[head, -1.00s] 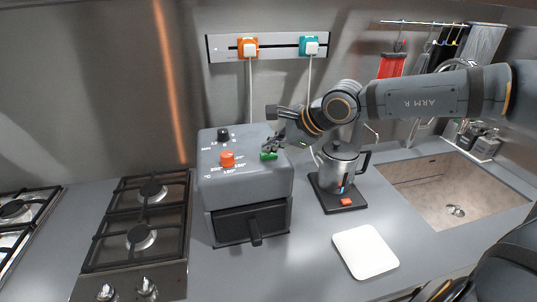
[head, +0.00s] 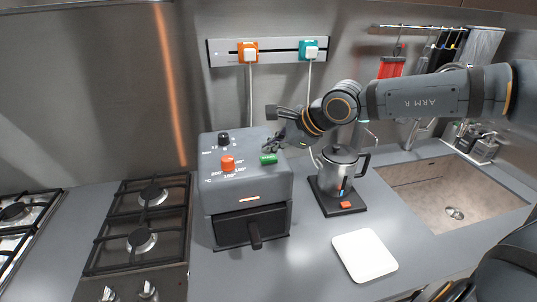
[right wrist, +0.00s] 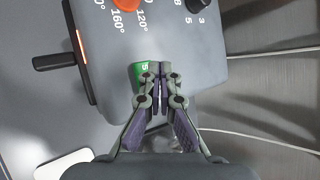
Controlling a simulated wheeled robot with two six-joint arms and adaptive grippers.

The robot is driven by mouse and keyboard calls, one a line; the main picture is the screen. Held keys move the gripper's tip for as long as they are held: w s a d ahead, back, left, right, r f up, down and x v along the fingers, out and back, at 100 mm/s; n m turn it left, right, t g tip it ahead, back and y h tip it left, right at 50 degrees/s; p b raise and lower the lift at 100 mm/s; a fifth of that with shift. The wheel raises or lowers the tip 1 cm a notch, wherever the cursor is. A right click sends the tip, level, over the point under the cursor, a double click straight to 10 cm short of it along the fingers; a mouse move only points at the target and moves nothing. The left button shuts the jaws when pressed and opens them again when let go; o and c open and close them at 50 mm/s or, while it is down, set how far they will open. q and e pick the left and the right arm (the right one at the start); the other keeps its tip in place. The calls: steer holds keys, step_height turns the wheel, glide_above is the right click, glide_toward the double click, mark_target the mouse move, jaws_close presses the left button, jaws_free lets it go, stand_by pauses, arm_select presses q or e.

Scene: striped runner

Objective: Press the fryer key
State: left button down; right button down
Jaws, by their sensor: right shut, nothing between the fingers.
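The fryer (head: 222,188) is a grey box with a black knob (head: 223,137), an orange knob (head: 227,163) and a green key (head: 268,159) on its sloped top. An orange light bar (head: 250,198) glows on its front; the bar also shows in the right wrist view (right wrist: 80,46). My right gripper (head: 270,145) is shut and empty, with its fingertips at the green key. In the right wrist view, the fingertips (right wrist: 158,68) partly cover the key (right wrist: 138,74); I cannot tell whether they touch it. My left gripper is not in view.
A steel kettle (head: 340,172) stands on a black base with an orange switch (head: 346,205), under my right arm. A white board (head: 364,255) lies in front. A gas hob (head: 135,240) is at left, a sink (head: 440,190) at right. Two cords hang behind the fryer.

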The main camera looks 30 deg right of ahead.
mark_target(271, 159)
steer(key=shift+r, duration=0.15)
step_height(271, 159, up, 5)
steer(key=p, duration=0.4)
steer(key=shift+p, duration=0.3)
stand_by(0.6)
